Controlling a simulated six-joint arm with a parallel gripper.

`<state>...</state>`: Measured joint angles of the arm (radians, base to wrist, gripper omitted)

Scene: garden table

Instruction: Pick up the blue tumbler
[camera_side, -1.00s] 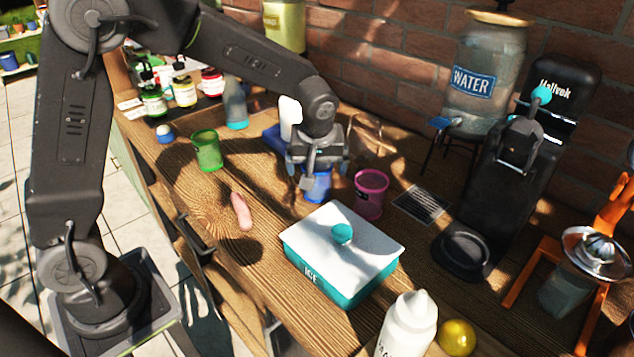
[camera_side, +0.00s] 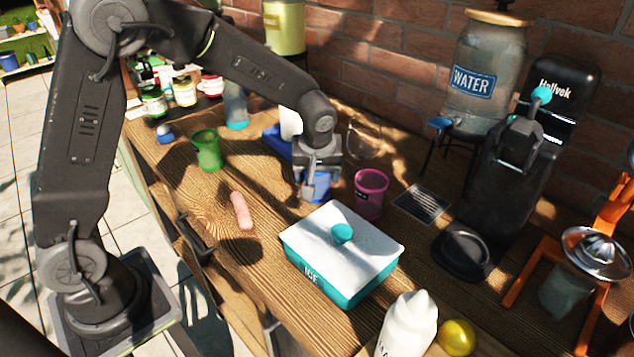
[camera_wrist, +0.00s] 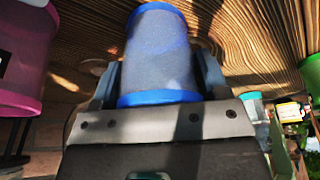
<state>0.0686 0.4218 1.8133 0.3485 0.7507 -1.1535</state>
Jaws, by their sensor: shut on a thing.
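The blue tumbler (camera_side: 318,187) is on the wooden table in the side view, with my gripper (camera_side: 317,178) around it from above. In the wrist view the tumbler (camera_wrist: 158,55) shows frosted sides and blue rims, with a finger of my gripper (camera_wrist: 158,82) on each side. My gripper is shut on the tumbler. In the side view its upper part is hidden by the gripper, and I cannot tell whether its base is clear of the table.
A pink tumbler (camera_side: 369,195) stands close on the right, and a green tumbler (camera_side: 207,150) on the left. An ice box (camera_side: 320,283) with a white lid is in front. A clear glass (camera_side: 364,138) stands behind. A pink sausage-like item (camera_side: 241,210) lies front left.

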